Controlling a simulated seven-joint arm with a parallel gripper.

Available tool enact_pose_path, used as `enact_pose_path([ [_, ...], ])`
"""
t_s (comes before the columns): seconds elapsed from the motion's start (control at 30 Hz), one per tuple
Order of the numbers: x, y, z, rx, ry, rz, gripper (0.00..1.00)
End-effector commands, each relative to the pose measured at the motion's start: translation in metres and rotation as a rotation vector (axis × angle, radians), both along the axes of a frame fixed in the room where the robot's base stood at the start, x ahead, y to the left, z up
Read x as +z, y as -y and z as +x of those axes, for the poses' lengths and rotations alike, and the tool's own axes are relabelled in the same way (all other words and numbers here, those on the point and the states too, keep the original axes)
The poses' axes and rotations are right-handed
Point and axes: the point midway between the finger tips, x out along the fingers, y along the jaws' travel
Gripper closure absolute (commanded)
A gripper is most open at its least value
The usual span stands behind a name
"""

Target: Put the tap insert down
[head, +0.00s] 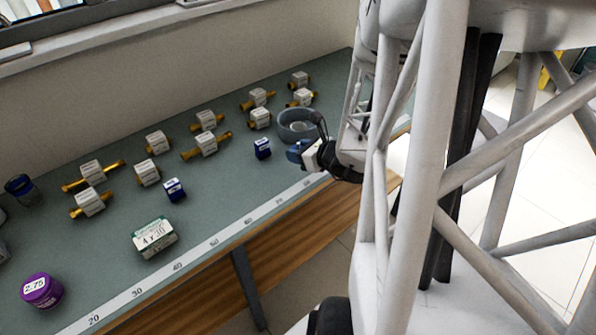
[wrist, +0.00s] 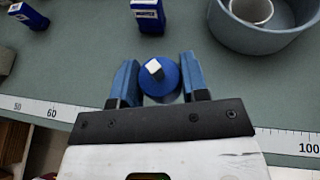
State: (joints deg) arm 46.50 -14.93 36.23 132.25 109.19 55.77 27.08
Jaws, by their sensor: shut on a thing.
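The tap insert (wrist: 168,82) shows in the wrist view as a round blue piece with a pale square top. My gripper (wrist: 158,77) is shut on it, with one blue finger on each side. In the head view my gripper (head: 300,153) is at the bench's front edge, just in front of the grey round bowl. The insert cannot be told apart from the blue fingers there. Its underside is hidden, and I cannot tell whether it touches the bench top.
The grey bowl (head: 297,136) holds a white ring-like piece and stands close behind my gripper. A blue box (head: 262,148) is left of it, another (head: 175,189) farther left. Several white-labelled brass fittings stand behind. A ruler strip (head: 215,242) runs along the green bench's (head: 225,185) front edge.

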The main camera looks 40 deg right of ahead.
Motion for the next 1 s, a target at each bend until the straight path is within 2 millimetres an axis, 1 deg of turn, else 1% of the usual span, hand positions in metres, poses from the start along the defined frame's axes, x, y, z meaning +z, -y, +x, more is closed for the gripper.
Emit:
enact_pose_path([
  [0.17,-0.003,0.0,0.0,0.001,0.0,0.0,0.82],
  [0.27,-0.009,0.0,0.0,0.001,-0.001,0.001,0.82],
  [0.5,-0.033,0.0,0.0,0.001,-0.002,0.002,0.82],
  [0.63,-0.044,0.0,0.0,0.0,-0.001,0.002,0.82],
  [0.8,-0.05,0.0,0.0,0.001,0.0,0.0,0.82],
  [1.0,-0.05,0.0,0.0,0.001,0.0,-0.001,0.82],
])
